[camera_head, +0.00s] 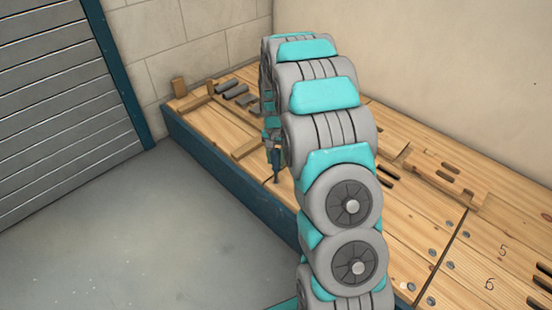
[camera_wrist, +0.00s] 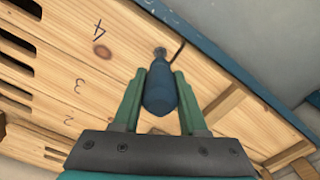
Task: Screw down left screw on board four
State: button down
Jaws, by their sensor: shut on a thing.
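My gripper (camera_wrist: 160,78) is shut on a blue screwdriver (camera_wrist: 160,92), with a green finger on each side of its handle. The handle hides most of the shank, so I cannot tell whether the tip touches the screw. In the head view my arm covers much of the bench. My gripper (camera_head: 272,145) shows small at its left side, with the screwdriver (camera_head: 277,168) pointing down over the bench's front edge.
The wooden bench (camera_head: 205,128) has a blue front edge (camera_head: 215,155). Boards marked 2 and 3 lie beside board four, with dark slots (camera_wrist: 15,55). Wooden blocks and grey cylinders (camera_head: 235,92) lie at the far end. A slotted wooden piece (camera_head: 440,178) is at the right. The floor is clear.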

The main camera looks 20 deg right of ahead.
aim_at(276, 150)
jog(key=shift+r+p, duration=0.9)
jog(key=shift+r, duration=2.9)
jog(key=shift+a, duration=0.1)
